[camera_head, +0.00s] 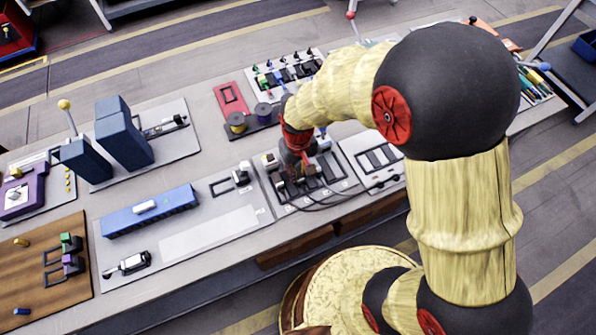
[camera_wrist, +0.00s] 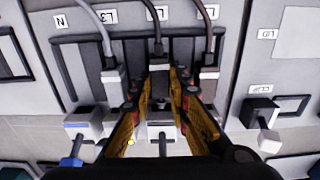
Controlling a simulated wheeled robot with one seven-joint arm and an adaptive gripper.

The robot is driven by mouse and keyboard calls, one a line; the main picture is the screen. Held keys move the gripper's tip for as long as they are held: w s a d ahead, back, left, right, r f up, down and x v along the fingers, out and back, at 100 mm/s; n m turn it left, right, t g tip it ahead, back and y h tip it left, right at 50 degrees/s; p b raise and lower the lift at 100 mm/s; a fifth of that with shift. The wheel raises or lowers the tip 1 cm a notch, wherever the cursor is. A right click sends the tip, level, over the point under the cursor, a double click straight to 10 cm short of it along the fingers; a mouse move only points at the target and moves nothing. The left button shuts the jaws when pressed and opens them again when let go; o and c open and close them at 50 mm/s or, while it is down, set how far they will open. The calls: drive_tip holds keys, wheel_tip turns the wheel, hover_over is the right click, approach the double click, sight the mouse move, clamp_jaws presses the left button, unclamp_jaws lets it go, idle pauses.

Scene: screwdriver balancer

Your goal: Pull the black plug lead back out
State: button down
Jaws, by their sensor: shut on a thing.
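In the wrist view a black plug (camera_wrist: 158,84) with a dark lead (camera_wrist: 156,40) stands in the middle of a row of plugs on a grey socket panel (camera_wrist: 80,65), under the L2 label. My gripper (camera_wrist: 161,92) is shut on this plug, one yellow-and-black finger on each side. A grey plug (camera_wrist: 113,84) is just to the left and a brownish plug (camera_wrist: 208,84) just to the right, both apart from the held one. How deep the black plug sits is hidden. In the head view my gripper (camera_head: 297,168) is down at the panel (camera_head: 283,205) and covers the plugs.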

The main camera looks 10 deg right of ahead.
drive_tip(key=c, duration=2.2)
unclamp_jaws()
drive_tip(key=shift+c, duration=0.2)
clamp_jaws()
drive_tip(key=shift+s+d, duration=0.1)
drive_tip(key=shift+s, duration=0.15)
drive_tip(key=shift+s+d, duration=0.1)
drive_tip(key=shift+s, duration=0.3)
drive_tip(key=o, duration=0.6)
unclamp_jaws()
drive_tip(key=shift+c, duration=0.2)
drive_tip(key=shift+o, duration=0.3)
